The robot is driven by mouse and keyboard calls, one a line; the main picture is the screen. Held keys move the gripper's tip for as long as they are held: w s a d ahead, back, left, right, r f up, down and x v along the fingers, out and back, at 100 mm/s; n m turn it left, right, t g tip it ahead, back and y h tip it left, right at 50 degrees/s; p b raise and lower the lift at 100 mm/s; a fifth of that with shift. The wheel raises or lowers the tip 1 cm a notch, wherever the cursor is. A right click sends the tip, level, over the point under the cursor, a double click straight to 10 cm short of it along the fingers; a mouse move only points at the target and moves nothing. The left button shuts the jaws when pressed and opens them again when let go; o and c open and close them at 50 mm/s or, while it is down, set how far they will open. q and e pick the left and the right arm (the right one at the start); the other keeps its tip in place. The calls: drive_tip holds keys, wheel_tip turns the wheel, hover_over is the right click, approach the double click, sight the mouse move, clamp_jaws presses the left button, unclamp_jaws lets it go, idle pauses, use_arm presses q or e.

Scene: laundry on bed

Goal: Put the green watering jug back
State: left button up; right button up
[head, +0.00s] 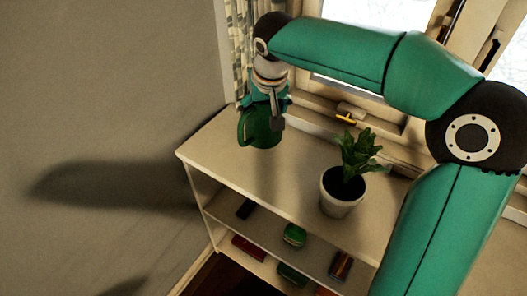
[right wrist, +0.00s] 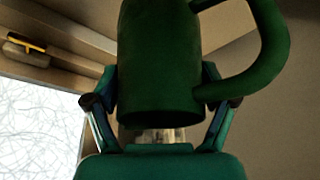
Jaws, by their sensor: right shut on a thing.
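The green watering jug (head: 257,127) is in my right gripper (head: 267,106), over the left end of the white shelf's top in the head view. In the right wrist view the jug (right wrist: 160,60) fills the middle, between the two fingers of my right gripper (right wrist: 160,102), with its curved handle to the right. The fingers are shut on the jug's body. Whether the jug's base touches the shelf top cannot be told. My left gripper is not in view.
The white shelf (head: 225,150) stands under the window. A potted plant (head: 342,190) stands on its top, right of the jug. Several small things, among them a green one (head: 294,235), lie on lower boards. The shelf top between jug and plant is clear.

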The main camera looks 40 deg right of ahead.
sight(268, 131)
wheel_tip(268, 131, down, 13)
idle(0.5)
drive_tip(key=o, duration=1.5)
drive_tip(key=shift+b, duration=0.3)
drive_tip(key=v, duration=1.2)
